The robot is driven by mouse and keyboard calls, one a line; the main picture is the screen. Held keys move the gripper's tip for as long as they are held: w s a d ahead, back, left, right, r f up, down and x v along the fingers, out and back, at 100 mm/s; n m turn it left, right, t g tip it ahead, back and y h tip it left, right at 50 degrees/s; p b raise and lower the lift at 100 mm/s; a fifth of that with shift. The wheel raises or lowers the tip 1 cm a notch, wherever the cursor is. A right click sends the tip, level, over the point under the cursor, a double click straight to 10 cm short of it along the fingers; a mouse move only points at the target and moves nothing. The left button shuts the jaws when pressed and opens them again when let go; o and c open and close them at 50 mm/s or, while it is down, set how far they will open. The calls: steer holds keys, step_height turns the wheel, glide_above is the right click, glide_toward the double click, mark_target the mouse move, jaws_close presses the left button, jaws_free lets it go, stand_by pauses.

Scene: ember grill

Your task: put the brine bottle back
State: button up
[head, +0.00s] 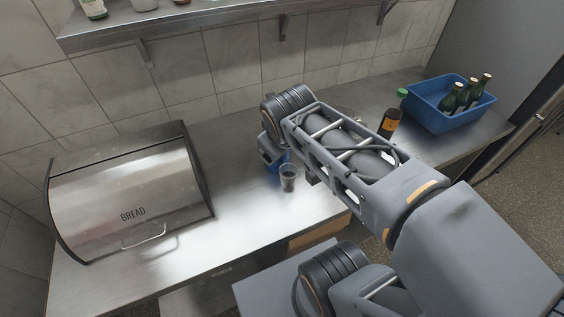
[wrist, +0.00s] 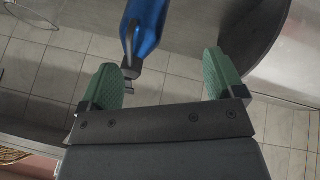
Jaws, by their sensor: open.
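My gripper (wrist: 167,78) has its two green finger pads wide apart with nothing held between them. In the head view it is low over the middle of the steel counter, partly hidden by my arm. A bit of blue (head: 284,156) shows beside my gripper in the head view. A dark bottle with an orange label (head: 389,123) stands to the right, behind my arm. No readable label tells which one is the brine bottle.
A steel bread box (head: 130,200) fills the left. A blue crate (head: 438,117) with several green bottles is at the far right. A shelf (head: 200,30) holding jars runs above.

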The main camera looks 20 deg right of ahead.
steer(key=s+f+m, duration=0.1)
steer(key=s+a+f+m+g+y, duration=0.1)
steer(key=s+f+m, duration=0.1)
steer(key=s+m, duration=0.1)
steer(key=shift+a+f+y, duration=0.3)
steer(key=shift+f, duration=0.1)
